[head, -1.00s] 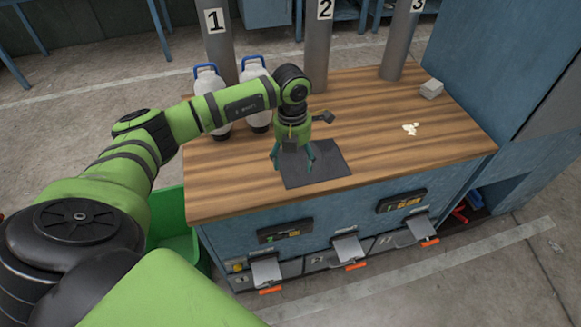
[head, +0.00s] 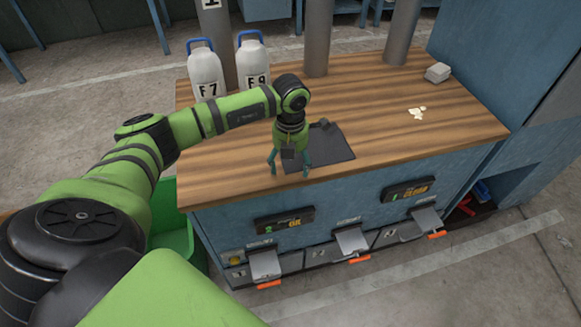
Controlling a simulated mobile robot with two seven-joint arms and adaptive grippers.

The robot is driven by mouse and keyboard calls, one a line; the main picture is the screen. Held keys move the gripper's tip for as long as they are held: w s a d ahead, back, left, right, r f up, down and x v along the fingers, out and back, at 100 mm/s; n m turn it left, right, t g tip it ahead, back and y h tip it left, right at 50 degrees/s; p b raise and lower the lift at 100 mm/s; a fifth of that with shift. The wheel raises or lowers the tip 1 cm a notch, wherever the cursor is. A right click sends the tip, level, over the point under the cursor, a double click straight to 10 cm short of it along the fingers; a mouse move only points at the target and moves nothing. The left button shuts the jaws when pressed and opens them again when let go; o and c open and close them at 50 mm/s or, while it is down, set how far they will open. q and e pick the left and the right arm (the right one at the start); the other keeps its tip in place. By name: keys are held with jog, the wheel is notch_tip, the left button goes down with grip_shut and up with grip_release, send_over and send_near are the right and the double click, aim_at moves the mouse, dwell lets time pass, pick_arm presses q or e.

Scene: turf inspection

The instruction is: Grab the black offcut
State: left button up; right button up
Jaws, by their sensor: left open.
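The black offcut (head: 335,152) looks like a thin dark flat sheet lying on the wooden bench top near its front edge. My left gripper (head: 289,168) points down at the left part of the sheet, with its two green fingers spread apart and nothing visible between them. The gripper hides the sheet's left part. I cannot tell whether the fingertips touch the sheet or the bench. My right gripper is not in view.
Two white jugs with blue handles (head: 205,72) (head: 252,62) stand at the back left of the bench. Grey posts (head: 318,35) rise behind. A grey block (head: 438,72) and pale scraps (head: 417,112) lie at right. A green bin (head: 176,240) stands at the left; the bench's (head: 400,135) right half is mostly clear.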

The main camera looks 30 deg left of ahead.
pick_arm(q)
jog(key=shift+f, duration=0.1)
dwell(0.3)
jog(key=shift+f, duration=0.3)
jog(key=shift+s+d, duration=0.1)
jog(key=shift+s, duration=0.05)
jog(key=c, duration=1.1)
jog(key=shift+s+f, duration=0.15)
grip_shut()
notch_tip(320, 180, up, 12)
jog(key=p, duration=0.8)
jog(key=shift+w, duration=0.25)
notch_tip(320, 180, up, 9)
jog(key=p, duration=0.6)
jog(key=shift+r, duration=0.2)
